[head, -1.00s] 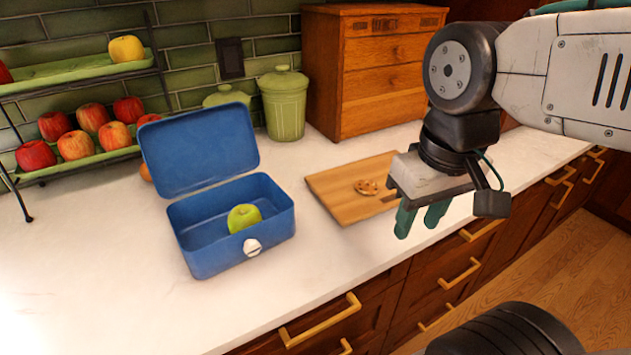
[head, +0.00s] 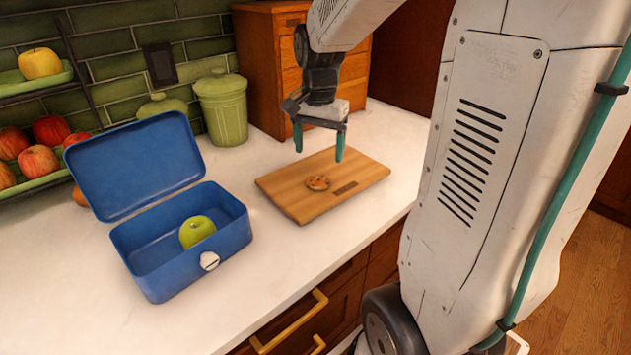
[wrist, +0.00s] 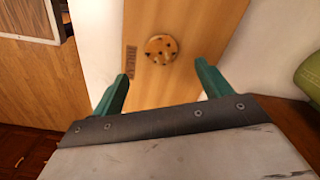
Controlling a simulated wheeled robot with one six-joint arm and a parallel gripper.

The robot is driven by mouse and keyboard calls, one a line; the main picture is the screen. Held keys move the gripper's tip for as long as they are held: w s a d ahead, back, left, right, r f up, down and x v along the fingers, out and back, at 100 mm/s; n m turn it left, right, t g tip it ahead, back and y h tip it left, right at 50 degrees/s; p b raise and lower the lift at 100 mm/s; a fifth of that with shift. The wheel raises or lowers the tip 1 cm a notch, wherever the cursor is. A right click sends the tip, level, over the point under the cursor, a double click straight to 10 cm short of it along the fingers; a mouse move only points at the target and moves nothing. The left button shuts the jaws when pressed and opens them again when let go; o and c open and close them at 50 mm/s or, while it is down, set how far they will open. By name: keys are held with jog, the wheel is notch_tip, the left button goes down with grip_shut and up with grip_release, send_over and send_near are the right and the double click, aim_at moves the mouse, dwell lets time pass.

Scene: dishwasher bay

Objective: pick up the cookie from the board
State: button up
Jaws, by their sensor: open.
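The cookie (head: 318,183) lies flat on the wooden cutting board (head: 290,203), near the board's middle. In the wrist view the round cookie (wrist: 161,49) with dark chips shows ahead of the fingertips, about midway between them sideways. The board (wrist: 190,20) runs up the picture there. My gripper (head: 318,148) points down above the board, with its two green fingers spread apart and nothing between them. In the wrist view my gripper (wrist: 162,82) is also open and empty. The cookie is apart from both fingers.
An open blue lunch box (head: 160,268) holding a green apple (head: 196,231) stands left of the board. A green canister (head: 222,108) and a wooden drawer cabinet (head: 262,60) stand behind. A rack (head: 40,82) with apples is at far left. White counter (head: 255,260) between box and board is clear.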

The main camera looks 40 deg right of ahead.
aim_at(318, 180)
notch_tip(318, 180, down, 8)
jog(key=shift+w+r, duration=0.1)
jog(key=shift+w, duration=0.05)
jog(key=c, duration=0.7)
